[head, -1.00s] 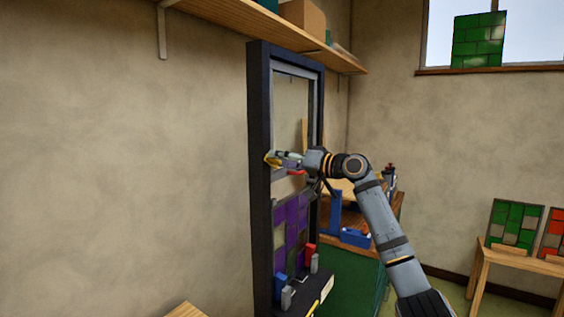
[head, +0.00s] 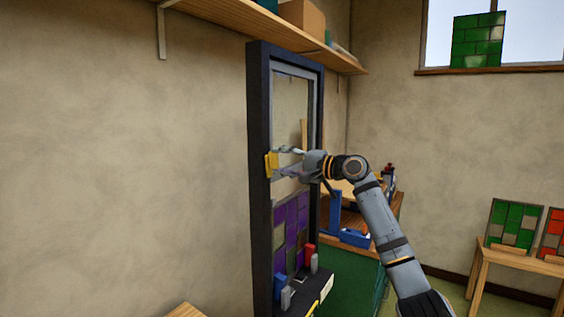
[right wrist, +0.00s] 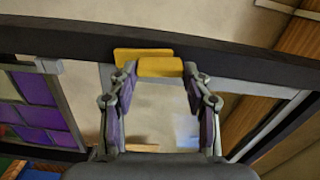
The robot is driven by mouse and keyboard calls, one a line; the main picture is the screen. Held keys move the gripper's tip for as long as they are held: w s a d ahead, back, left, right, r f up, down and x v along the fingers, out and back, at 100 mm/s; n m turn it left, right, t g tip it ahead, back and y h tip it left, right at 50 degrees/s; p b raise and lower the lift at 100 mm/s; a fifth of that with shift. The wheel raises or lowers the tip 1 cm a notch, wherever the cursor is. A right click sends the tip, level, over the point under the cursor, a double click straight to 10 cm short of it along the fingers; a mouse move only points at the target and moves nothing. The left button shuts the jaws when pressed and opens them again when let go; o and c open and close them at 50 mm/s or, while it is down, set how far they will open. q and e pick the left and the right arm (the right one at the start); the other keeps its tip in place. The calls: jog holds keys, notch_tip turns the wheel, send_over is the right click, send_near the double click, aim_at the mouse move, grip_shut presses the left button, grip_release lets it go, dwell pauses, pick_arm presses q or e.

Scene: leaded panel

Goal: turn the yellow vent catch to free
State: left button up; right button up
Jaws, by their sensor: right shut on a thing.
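The yellow vent catch (head: 270,164) is on the left upright of the dark panel frame (head: 260,110), about mid-height. It stands upright in the head view. My right gripper (head: 277,161) is at the catch, its two fingers one above the other. In the right wrist view the catch (right wrist: 160,67) lies between the fingertips of my right gripper (right wrist: 160,72), which is shut on it. A second yellow piece (right wrist: 140,55) shows behind it against the dark frame bar. My left gripper is not in view.
Purple panes (head: 292,225) fill the lower part of the frame; the upper part is an open metal-edged opening. Red, blue and grey blocks (head: 310,250) stand on the frame's lower ledge. A workbench with a blue item (head: 355,238) stands behind my arm. A wooden shelf (head: 260,35) is above.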

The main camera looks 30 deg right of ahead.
jog(key=shift+m, duration=0.6)
jog(key=o, duration=1.2)
jog(key=shift+d, duration=0.1)
jog(key=shift+c, duration=0.2)
jog(key=v, duration=0.7)
jog(key=shift+s, duration=0.25)
